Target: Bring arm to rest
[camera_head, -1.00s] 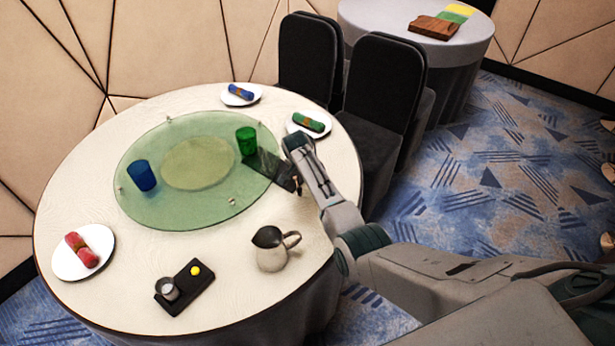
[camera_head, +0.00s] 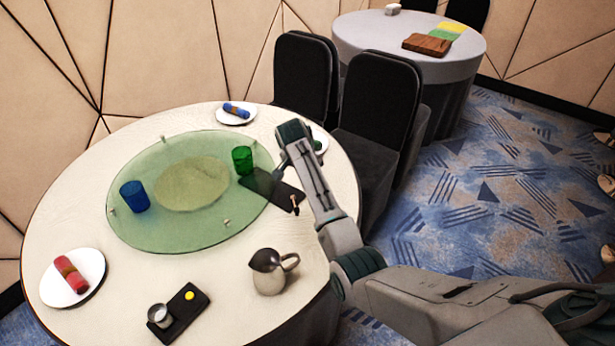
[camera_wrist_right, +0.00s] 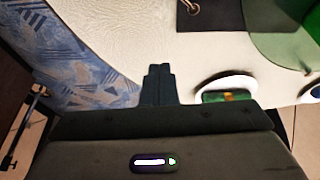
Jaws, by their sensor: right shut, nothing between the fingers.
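My right arm (camera_head: 345,235) reaches in from the right over the edge of the round table (camera_head: 180,255). My right gripper (camera_head: 281,160) is above the table's right side, near the green cup (camera_head: 243,160) and a dark tray (camera_head: 287,196). Its hand hides most of the plate with the green napkin in the head view. In the right wrist view the fingers (camera_wrist_right: 158,72) are together and empty, and the green napkin (camera_wrist_right: 226,95) on its plate shows to their right. My left gripper is not in view.
A green glass turntable (camera_head: 170,230) holds a blue cup (camera_head: 134,196). A metal pitcher (camera_head: 268,272) stands near the table's front right, beside a black tray (camera_head: 190,310). Black chairs (camera_head: 380,110) stand close behind the arm. Open carpet (camera_head: 470,200) lies to the right.

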